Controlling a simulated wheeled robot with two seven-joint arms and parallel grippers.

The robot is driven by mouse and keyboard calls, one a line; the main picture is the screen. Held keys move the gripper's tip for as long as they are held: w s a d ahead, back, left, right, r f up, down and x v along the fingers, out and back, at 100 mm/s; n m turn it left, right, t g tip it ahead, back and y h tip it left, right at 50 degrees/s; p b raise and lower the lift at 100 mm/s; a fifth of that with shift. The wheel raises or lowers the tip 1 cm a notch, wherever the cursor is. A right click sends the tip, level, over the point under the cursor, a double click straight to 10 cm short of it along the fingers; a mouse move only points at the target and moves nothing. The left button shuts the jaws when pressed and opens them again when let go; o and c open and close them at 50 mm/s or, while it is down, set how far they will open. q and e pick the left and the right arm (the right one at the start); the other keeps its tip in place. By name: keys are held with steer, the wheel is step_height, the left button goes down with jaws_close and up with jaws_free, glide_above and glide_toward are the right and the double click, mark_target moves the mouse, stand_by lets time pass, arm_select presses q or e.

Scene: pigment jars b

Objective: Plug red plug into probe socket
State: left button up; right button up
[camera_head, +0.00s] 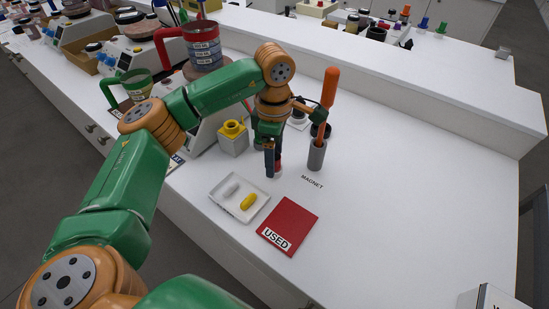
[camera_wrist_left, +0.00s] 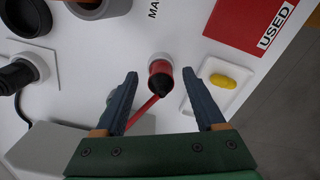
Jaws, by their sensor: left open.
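The red plug (camera_wrist_left: 160,76) is below my left gripper in the left wrist view. It is a red cylinder with a black tapered end, and a red cable runs from it toward the lower left. In the head view a bit of its red (camera_head: 278,168) shows beside the fingers. My left gripper (camera_head: 271,164) is open, with one finger on each side of the plug in the wrist view. Contact with the plug cannot be told. I cannot make out the probe socket for certain. My right gripper is not in view.
A white tray (camera_head: 226,207) with a yellow and a pale capsule and a red USED mat (camera_head: 302,212) lie in front. A grey holder (camera_head: 316,158) with an orange-handled rod stands right. A yellow-topped box (camera_head: 233,144) stands left.

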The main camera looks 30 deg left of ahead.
arm_select(q)
jaws_close()
steer(key=shift+r, duration=0.15)
